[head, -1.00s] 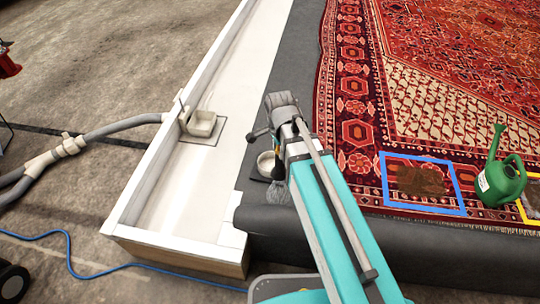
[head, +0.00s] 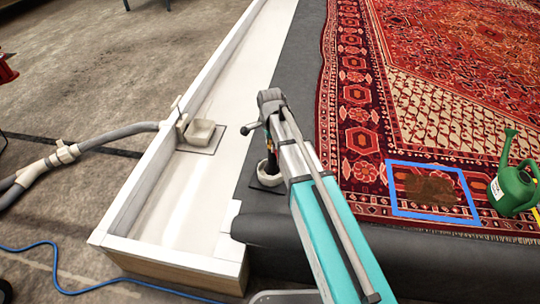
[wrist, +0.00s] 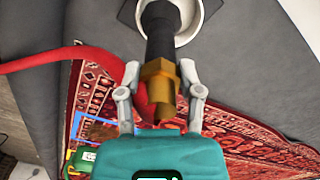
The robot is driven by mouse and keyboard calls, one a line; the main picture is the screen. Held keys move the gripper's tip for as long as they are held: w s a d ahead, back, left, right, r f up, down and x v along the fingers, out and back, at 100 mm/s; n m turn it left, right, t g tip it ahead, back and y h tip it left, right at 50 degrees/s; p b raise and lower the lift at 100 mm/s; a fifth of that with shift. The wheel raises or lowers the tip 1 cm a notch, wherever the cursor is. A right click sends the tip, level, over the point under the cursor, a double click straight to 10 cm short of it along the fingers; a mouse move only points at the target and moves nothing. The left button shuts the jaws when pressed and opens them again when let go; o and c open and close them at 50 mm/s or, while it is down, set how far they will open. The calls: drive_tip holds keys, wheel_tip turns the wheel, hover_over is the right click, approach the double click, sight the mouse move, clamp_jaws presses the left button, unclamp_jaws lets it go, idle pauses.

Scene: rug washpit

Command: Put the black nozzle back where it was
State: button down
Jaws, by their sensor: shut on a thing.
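The black nozzle (wrist: 160,38) with its brass collar (wrist: 158,82) is between the fingers of my gripper (wrist: 160,71) in the wrist view. My gripper is shut on it. The nozzle's black end overlaps the opening of a pale round cup (wrist: 186,36); whether it touches the inside is unclear. In the head view the nozzle (head: 270,153) hangs down from my gripper (head: 268,129), with its lower end at the pale cup (head: 269,179). The cup stands on a dark square plate on the grey border beside the rug.
A red hose (wrist: 40,60) passes behind the nozzle in the wrist view. A white trough (head: 190,190) with a square pale fitting (head: 200,133) lies left. The patterned rug (head: 440,80), with a blue-framed brown stain (head: 430,190) and green watering can (head: 513,186), is right.

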drive_tip(key=shift+w+a+f, duration=0.1)
drive_tip(key=shift+w+f, duration=0.2)
drive_tip(key=shift+f, duration=0.05)
drive_tip(key=shift+w+f+b, duration=0.4)
drive_tip(key=shift+f+b, duration=0.15)
drive_tip(key=shift+b, duration=0.2)
wheel_tip(320, 180, down, 3)
drive_tip(key=b, duration=0.3)
drive_tip(key=shift+c, duration=1.3)
unclamp_jaws()
wheel_tip(320, 180, up, 12)
drive_tip(key=p, duration=1.2)
drive_tip(key=shift+a+r, duration=0.1)
drive_tip(key=shift+a, duration=0.05)
